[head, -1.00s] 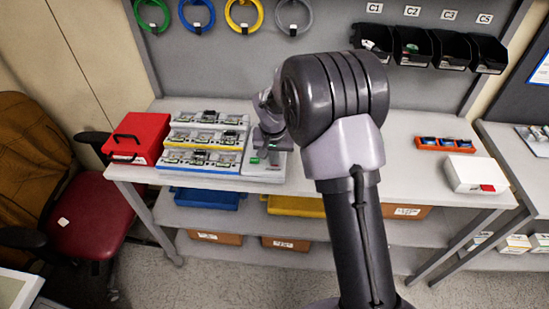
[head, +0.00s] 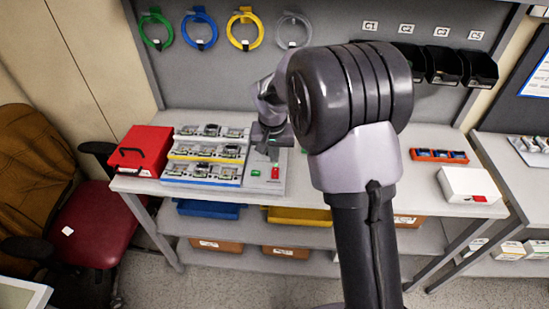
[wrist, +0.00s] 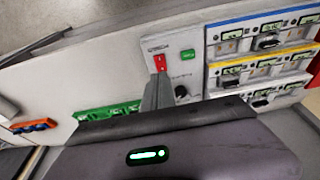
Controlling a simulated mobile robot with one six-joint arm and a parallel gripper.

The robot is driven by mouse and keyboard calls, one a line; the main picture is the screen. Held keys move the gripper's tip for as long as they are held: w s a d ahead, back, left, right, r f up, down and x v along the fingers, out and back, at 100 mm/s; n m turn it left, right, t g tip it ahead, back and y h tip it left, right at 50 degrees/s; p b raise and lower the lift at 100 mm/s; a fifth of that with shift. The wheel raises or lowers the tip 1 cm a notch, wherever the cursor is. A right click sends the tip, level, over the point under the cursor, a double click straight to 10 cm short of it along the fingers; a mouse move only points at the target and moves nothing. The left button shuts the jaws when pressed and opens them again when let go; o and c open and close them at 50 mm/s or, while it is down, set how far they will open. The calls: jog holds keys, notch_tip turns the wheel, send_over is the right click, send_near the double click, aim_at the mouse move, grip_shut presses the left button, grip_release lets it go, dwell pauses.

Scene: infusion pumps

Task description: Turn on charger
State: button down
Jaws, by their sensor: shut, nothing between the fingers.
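The charger (head: 264,178) is a pale box at the right end of a rack on the bench, with a red switch (head: 275,172) and a small green patch (head: 255,173) on its face. My gripper (head: 272,152) is shut and empty over the charger. In the wrist view its fingertips (wrist: 158,80) overlap the lower end of the red switch; I cannot tell whether they touch.
The rack (head: 203,158) of several devices stands left of the charger, beside a red box (head: 142,150). An orange tray (head: 438,155) and a white box (head: 470,185) lie on the bench's right side. Black bins (head: 442,64) and coiled cables (head: 245,28) hang behind.

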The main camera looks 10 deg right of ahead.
jog(key=v, duration=0.2)
jog(key=s+v, duration=0.1)
jog(key=v, duration=0.1)
jog(key=shift+s+a+r+p, duration=0.1)
jog(key=shift+a+r+p, duration=0.1)
jog(key=shift+p, duration=0.1)
jog(key=shift+s, duration=0.1)
jog(key=s+r+t+y+b, duration=0.1)
jog(key=s+r+b, duration=0.5)
jog(key=s, duration=0.5)
jog(key=s+a+f+t+y+b, duration=0.1)
jog(key=s+b, duration=0.1)
jog(key=s, duration=0.7)
jog(key=s+a+f+t+b, duration=0.1)
jog(key=s+f+b, duration=0.1)
jog(key=s, duration=0.7)
jog(key=shift+s+a+m+y+b, duration=0.3)
jog(key=shift+a+m+y, duration=0.05)
jog(key=shift+m+y, duration=0.05)
jog(key=shift+f, duration=0.1)
